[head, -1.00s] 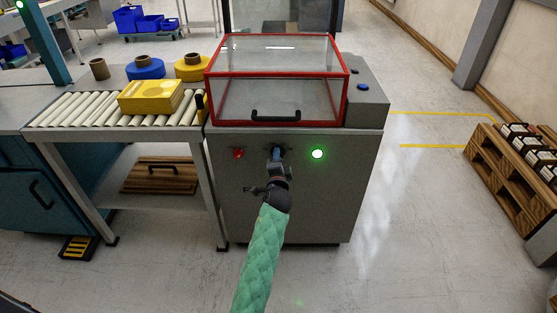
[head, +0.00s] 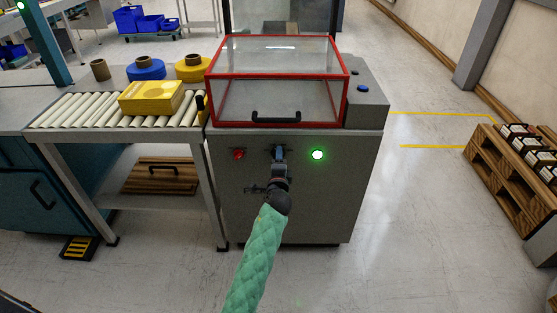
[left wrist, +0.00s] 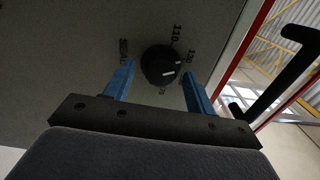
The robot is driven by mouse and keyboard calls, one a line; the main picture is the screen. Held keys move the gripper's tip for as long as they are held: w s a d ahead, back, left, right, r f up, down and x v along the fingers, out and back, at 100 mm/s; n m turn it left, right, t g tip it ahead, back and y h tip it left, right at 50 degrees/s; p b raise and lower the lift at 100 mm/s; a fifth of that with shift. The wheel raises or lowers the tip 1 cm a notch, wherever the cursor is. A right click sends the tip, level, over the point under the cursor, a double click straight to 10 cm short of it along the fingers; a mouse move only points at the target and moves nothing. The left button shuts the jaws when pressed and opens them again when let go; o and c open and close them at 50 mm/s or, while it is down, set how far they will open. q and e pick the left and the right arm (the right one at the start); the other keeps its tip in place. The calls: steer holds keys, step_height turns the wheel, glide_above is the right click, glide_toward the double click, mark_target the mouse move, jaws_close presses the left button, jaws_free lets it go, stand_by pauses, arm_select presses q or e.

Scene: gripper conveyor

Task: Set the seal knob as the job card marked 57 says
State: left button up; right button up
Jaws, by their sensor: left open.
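The seal knob (left wrist: 161,65) is round and black with a white pointer line, on the machine's grey front. Printed numbers surround it; I read 110 at its upper right, another number to the right, and a word like SEAL at its left. My left gripper (left wrist: 160,72) is open, its blue fingers on either side of the knob, not visibly touching it. In the head view the left gripper (head: 278,154) is at the front panel between the red button and green light, and mostly hides the knob. No card marked 57 is readable. My right gripper is not in view.
The grey machine (head: 295,205) has a red-framed clear cover (head: 277,77) with a black handle above the knob. A red button (head: 238,154) and a lit green button (head: 317,154) flank the knob. A yellow box (head: 151,97) sits on the roller conveyor (head: 60,111) at left.

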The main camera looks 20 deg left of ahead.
arm_select(q)
steer(key=s+d+m+p, duration=0.25)
steer(key=s+m, duration=0.45)
steer(key=m, duration=1)
steer(key=s+a+f+n+g+h+p, duration=0.1)
steer(key=s+f+n+g+p, duration=0.3)
steer(key=s+f+n, duration=0.3)
steer(key=s+f+n+g+h+p, duration=0.1)
steer(key=s+f+n+g+p, duration=0.3)
steer(key=f, duration=1.3)
steer(key=shift+s+a+f+n+g+h+p, duration=0.35)
steer(key=shift+s+n+p, duration=1.25)
steer(key=shift+s+n, duration=1)
steer(key=shift+s, duration=0.25)
